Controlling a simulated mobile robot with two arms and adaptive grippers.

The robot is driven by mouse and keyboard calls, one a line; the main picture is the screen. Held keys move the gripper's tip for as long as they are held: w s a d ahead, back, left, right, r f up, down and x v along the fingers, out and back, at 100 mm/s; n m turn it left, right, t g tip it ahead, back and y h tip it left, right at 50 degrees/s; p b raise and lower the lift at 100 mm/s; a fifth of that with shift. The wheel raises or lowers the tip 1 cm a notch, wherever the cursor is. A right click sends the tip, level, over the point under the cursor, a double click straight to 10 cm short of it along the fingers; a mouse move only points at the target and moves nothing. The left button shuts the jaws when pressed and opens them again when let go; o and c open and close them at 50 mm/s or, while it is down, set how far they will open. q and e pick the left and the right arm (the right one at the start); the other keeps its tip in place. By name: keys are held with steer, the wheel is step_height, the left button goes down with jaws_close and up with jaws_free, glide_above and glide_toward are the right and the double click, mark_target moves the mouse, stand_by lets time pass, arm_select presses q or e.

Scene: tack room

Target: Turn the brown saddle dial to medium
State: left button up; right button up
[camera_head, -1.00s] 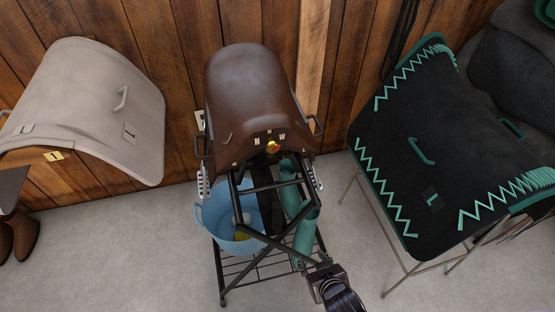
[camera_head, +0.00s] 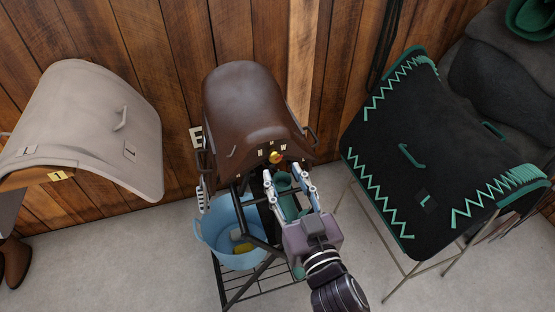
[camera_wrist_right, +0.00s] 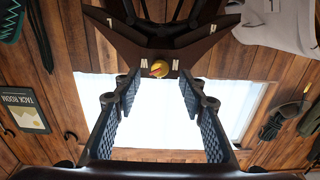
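The brown saddle (camera_head: 245,100) sits on a black metal stand. Its small dial (camera_head: 275,157), yellow with a red part, is at the front edge of the saddle, among small pale letters. In the right wrist view, the dial (camera_wrist_right: 160,69) is just beyond and between the fingertips, with pale letters around it. I cannot tell which letter it points to. My right gripper (camera_head: 285,177) is open and empty, just below and in front of the dial, its fingers spread to either side (camera_wrist_right: 160,88). No contact is visible. My left gripper is not in view.
A blue bucket (camera_head: 228,233) sits in the stand under the saddle, beside a green item (camera_head: 287,207). A pale saddle pad (camera_head: 95,125) hangs at left. A black pad with green trim (camera_head: 420,150) is on a rack at right. Bare floor (camera_head: 110,265) shows at front left.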

mark_target(276, 160)
steer(key=shift+p+x, duration=0.45)
steer(key=shift+x, duration=2.15)
steer(key=shift+f, duration=0.1)
steer(key=shift+c, duration=0.2)
jaws_close()
